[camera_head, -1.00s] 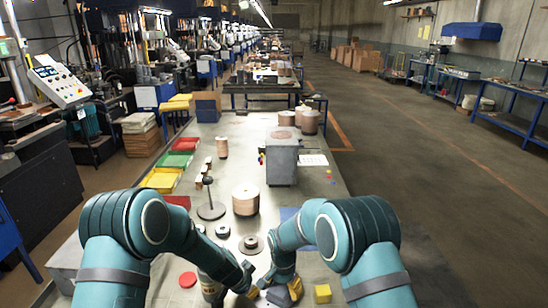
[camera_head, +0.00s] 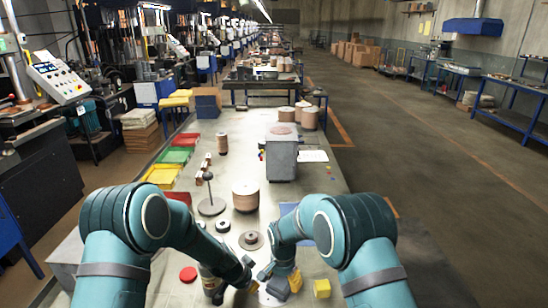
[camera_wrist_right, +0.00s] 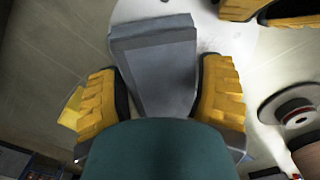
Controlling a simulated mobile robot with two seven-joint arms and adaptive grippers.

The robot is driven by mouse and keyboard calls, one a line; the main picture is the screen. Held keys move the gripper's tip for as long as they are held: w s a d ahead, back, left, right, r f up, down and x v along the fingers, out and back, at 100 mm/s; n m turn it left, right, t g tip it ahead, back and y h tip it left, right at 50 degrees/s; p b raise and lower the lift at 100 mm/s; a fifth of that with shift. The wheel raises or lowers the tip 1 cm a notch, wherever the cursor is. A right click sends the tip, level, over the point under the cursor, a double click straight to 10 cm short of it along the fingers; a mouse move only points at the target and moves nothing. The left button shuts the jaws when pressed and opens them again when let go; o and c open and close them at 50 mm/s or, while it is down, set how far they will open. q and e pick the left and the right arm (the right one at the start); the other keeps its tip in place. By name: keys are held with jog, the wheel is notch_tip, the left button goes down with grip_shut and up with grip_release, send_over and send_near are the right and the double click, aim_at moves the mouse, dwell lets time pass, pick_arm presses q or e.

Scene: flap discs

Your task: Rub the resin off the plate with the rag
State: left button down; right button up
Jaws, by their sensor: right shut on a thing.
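The rag is a folded grey-blue cloth (camera_wrist_right: 158,65), wedge-like in the right wrist view, between the two yellow fingers of my right gripper (camera_wrist_right: 160,92). That gripper is shut on it; the rag also shows in the head view (camera_head: 278,287). The white round plate (camera_wrist_right: 230,42) lies under and beyond the rag, and a bit of it shows in the head view (camera_head: 268,299). My left gripper (camera_head: 247,284) is beside the rag, with its yellow fingers over the plate's edge in the wrist view. Whether it grips anything is unclear. I cannot make out resin; the rag hides part of the plate.
A yellow block (camera_head: 321,288) lies right of my right gripper. A red disc (camera_head: 188,273) and a bottle (camera_head: 208,272) are near my left arm. A dark flanged disc (camera_head: 251,240) and a copper-coloured spool (camera_head: 245,197) stand farther up the bench.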

aim_at(282, 290)
jog(key=shift+w+d, duration=0.2)
jog(key=shift+w, duration=1.7)
jog(key=shift+s+a+r, duration=0.1)
jog(key=shift+s, duration=0.8)
jog(key=shift+s+a+r, duration=0.1)
jog(key=shift+s, duration=0.75)
jog(key=shift+s+a+f, duration=0.1)
jog(key=shift+s+f, duration=0.05)
jog(key=shift+s, duration=0.8)
jog(key=shift+s+a+f, duration=0.1)
jog(key=shift+s, duration=0.8)
jog(key=shift+w+d, duration=0.2)
jog(key=shift+w, duration=1.6)
jog(key=shift+w+d, duration=0.2)
jog(key=shift+w, duration=1.6)
jog(key=shift+r, duration=0.1)
pick_arm(q)
jog(key=shift+f, duration=0.1)
pick_arm(e)
jog(key=shift+r, duration=3.45)
